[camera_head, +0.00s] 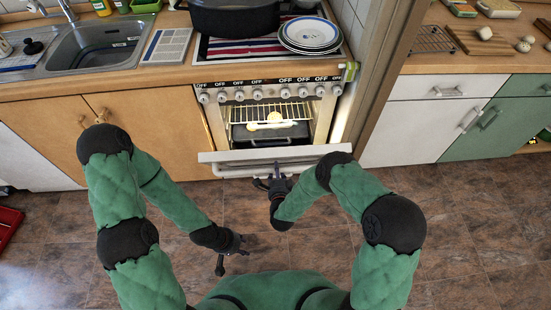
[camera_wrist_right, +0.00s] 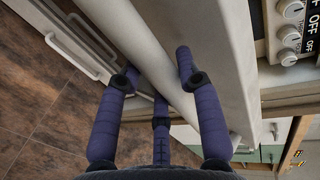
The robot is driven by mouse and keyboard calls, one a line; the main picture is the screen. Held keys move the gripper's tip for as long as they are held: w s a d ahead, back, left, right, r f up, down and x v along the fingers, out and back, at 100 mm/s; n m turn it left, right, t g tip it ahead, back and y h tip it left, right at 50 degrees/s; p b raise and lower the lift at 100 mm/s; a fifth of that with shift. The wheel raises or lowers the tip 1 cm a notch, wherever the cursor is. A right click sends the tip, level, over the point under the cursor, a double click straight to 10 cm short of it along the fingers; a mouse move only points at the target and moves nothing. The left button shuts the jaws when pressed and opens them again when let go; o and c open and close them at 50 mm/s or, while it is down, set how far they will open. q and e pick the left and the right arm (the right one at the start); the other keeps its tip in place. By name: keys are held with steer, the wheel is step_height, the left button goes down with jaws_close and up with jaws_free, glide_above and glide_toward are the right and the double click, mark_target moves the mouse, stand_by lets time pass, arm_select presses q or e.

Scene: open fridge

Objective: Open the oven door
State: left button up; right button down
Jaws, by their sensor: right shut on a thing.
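The oven (camera_head: 268,85) stands mid-picture in the head view. Its white door (camera_head: 230,156) is tipped partly open, with its top edge out toward me and the lit inside showing above it. The door handle (camera_head: 238,171) is a pale bar along the door's front. My right gripper (camera_head: 277,178) is at the handle, right of its middle. In the right wrist view its purple fingers (camera_wrist_right: 158,85) are on both sides of the pale handle bar (camera_wrist_right: 175,92), shut on it. My left gripper (camera_head: 231,257) hangs empty over the floor, its fingers apart.
A rack (camera_head: 262,113) and a dark tray with pale items are inside the oven. A black pot (camera_head: 235,17) and stacked plates (camera_head: 309,35) stand on top. The brown floor is clear before the oven.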

steer(key=s+f+b, duration=0.2)
steer(key=s+f, duration=1.1)
steer(key=f, duration=0.4)
steer(key=shift+s+b, duration=0.3)
steer(key=shift+s, duration=0.1)
steer(key=c, duration=1.1)
jaws_free()
step_height(320, 180, up, 10)
